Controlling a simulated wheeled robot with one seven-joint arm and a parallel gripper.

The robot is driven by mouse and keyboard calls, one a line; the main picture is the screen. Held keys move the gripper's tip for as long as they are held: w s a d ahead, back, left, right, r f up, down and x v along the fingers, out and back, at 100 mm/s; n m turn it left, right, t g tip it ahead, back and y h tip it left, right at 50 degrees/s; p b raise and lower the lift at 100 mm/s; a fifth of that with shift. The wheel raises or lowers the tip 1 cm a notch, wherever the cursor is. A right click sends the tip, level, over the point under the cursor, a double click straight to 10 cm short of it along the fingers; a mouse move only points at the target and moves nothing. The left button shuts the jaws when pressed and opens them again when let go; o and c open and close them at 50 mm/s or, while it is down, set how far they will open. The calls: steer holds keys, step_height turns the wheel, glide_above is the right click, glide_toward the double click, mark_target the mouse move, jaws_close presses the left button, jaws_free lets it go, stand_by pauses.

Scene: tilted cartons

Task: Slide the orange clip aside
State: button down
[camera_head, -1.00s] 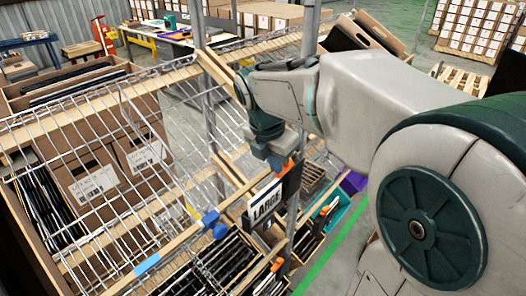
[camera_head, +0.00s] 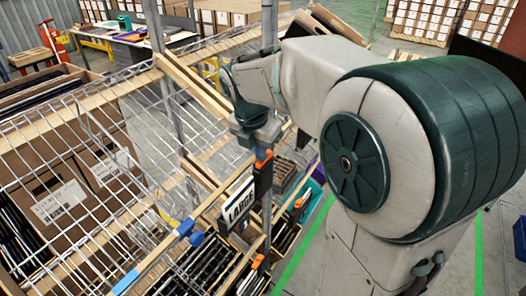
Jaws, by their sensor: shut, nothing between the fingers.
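An orange clip (camera_head: 263,157) shows at the front rail of the wire shelf, just above and to the right of a white sign reading LARGE (camera_head: 238,205). A dark upright piece (camera_head: 263,184) hangs directly below the orange; I cannot tell whether it belongs to the clip. My gripper (camera_head: 265,146) reaches down to the orange clip from above, shut and with nothing held. The fingertips are small and partly hidden, so I cannot tell whether they touch the clip.
A blue clip (camera_head: 190,232) sits lower left on the same rail. Other orange pieces show below, at the lower bins (camera_head: 258,262) and farther right (camera_head: 298,203). Cartons (camera_head: 60,205) stand tilted behind the wire grid. Open floor with a green line (camera_head: 302,248) lies right of the shelf.

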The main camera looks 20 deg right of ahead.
stand_by(0.3)
steer(key=shift+s+a, duration=0.1)
steer(key=shift+a, duration=0.15)
steer(key=shift+s+a, duration=1)
steer(key=shift+a, duration=0.05)
steer(key=shift+s+a+r, duration=0.2)
steer(key=shift+a+r, duration=0.05)
steer(key=shift+r, duration=0.2)
steer(key=shift+s+a+r, duration=0.15)
steer(key=shift+a+r, duration=0.1)
steer(key=shift+r, duration=0.15)
steer(key=v, duration=0.8)
steer(key=shift+r, duration=0.15)
steer(key=shift+d, duration=0.1)
steer(key=s+d+f+m+y, duration=0.1)
steer(key=s+f+m, duration=0.5)
steer(key=m, duration=0.7)
steer(key=s+d+f+m+t+y, duration=0.1)
steer(key=s+d+f+m, duration=0.2)
steer(key=s+f+m, duration=0.4)
steer(key=s+m, duration=0.1)
steer(key=m, duration=0.5)
steer(key=shift+d+f+t, duration=0.25)
steer(key=shift+d+t, duration=0.05)
